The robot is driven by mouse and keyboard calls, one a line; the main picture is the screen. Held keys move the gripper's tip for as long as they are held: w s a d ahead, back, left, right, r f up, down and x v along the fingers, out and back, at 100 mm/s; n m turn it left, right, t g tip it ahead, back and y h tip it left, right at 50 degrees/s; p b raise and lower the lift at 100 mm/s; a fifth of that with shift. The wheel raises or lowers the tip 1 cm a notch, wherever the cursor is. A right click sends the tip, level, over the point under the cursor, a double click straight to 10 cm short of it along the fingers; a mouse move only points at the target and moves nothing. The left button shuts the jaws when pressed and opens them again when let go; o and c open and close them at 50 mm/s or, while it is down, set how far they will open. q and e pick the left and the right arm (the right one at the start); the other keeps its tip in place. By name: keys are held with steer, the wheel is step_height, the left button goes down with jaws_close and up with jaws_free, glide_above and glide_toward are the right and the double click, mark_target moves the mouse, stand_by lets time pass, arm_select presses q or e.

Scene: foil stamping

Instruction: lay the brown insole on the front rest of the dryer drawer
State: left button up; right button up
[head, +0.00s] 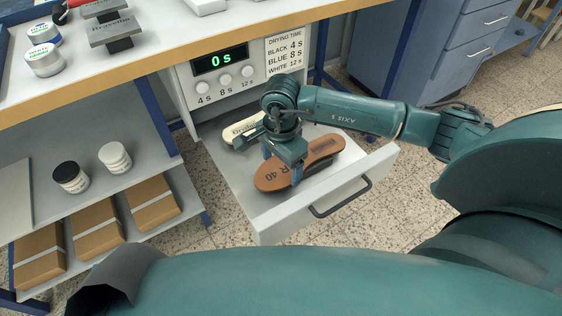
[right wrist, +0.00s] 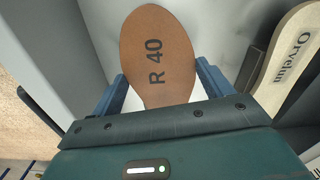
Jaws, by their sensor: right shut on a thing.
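The brown insole (head: 272,178), marked "R 40", is in the open dryer drawer (head: 268,223), on its front side. My right gripper (head: 284,172) reaches down over it and is shut on its narrow middle. In the right wrist view the blue fingers stand on either side of the insole (right wrist: 157,55). A dark edge, likely the front rest (head: 322,180), shows under the insole; I cannot tell whether they touch. A cream insole (head: 243,129) lies behind it on the back rest, and also shows in the right wrist view (right wrist: 292,60). My left gripper is not in view.
The dryer panel (head: 222,75) above the drawer reads "0 s". The drawer's front wall with its dark handle (head: 341,197) stands close before the insole. A shelf with jars (head: 70,177) and brown boxes (head: 97,227) is at the left.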

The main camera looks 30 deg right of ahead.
stand_by(0.4)
steer(key=o, duration=1.1)
steer(key=shift+f, duration=0.1)
step_height(320, 180, up, 13)
steer(key=shift+r+p, duration=0.1)
steer(key=shift+p, duration=0.85)
